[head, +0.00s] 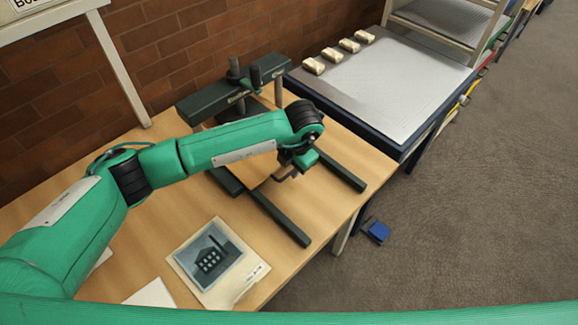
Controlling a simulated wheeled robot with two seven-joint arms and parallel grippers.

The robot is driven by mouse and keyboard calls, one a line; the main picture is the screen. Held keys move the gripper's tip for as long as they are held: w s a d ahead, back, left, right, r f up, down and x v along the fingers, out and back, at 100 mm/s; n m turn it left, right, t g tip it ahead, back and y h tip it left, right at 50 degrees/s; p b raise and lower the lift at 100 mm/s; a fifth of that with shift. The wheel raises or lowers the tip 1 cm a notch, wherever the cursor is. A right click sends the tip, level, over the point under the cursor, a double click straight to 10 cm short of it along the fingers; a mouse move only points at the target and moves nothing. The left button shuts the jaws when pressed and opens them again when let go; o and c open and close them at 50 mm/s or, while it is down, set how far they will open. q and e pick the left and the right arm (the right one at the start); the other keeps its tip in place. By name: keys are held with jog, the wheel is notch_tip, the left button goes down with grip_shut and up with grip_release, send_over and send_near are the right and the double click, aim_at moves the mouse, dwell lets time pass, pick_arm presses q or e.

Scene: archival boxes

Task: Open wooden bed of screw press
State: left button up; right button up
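The screw press (200,103) stands on the wooden table, with a dark green crossbar and dark upright screw parts at the back. Dark rails (282,218) extend from it toward the front right. Its wooden bed (258,168) shows only in part between the rails, because my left arm crosses in front of it. My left gripper (292,172) is at the bed's right front part, pointing down close to it. I cannot tell whether it touches the bed or whether its fingers are open or shut. My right gripper is not in view.
A booklet with a dark picture (212,262) lies on the table (130,250) near the front. A metal-topped bench (385,85) with several small pale blocks stands at the back right. A small blue object (378,231) is on the carpet. A brick wall closes the back left.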

pick_arm(q)
jog(key=shift+f, duration=0.6)
jog(key=shift+w+a+f, duration=0.1)
jog(key=shift+f, duration=0.7)
grip_shut()
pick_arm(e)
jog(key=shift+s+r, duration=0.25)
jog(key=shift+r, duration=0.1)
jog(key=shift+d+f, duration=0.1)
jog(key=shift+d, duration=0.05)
